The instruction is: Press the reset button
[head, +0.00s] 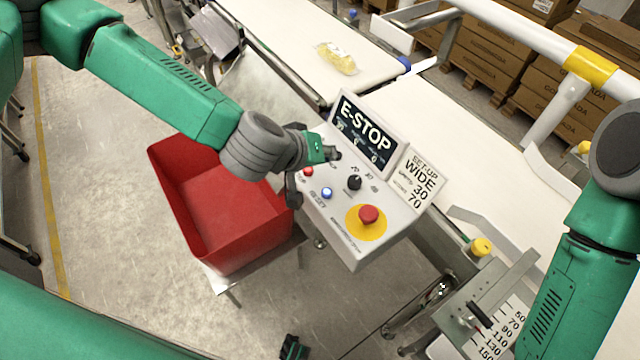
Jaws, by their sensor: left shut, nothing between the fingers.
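The control panel (345,245) is a pale sloped box with a display (366,135) reading E-STOP. A blue button (326,193) sits on its left part, with a small label below that seems to read RESET. My left gripper (333,154) is shut and empty. It is over the panel's upper left, just below the display and farther back than the blue button. It appears apart from that button, which is in plain sight. Whether the fingertips touch the panel is unclear.
The panel also bears a red mushroom button (369,215) on a yellow disc, a black knob (354,182) and a small red button (308,171). A red bin (228,240) stands left of it. The conveyor belt (440,120) runs behind, with a yellow bag (337,58).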

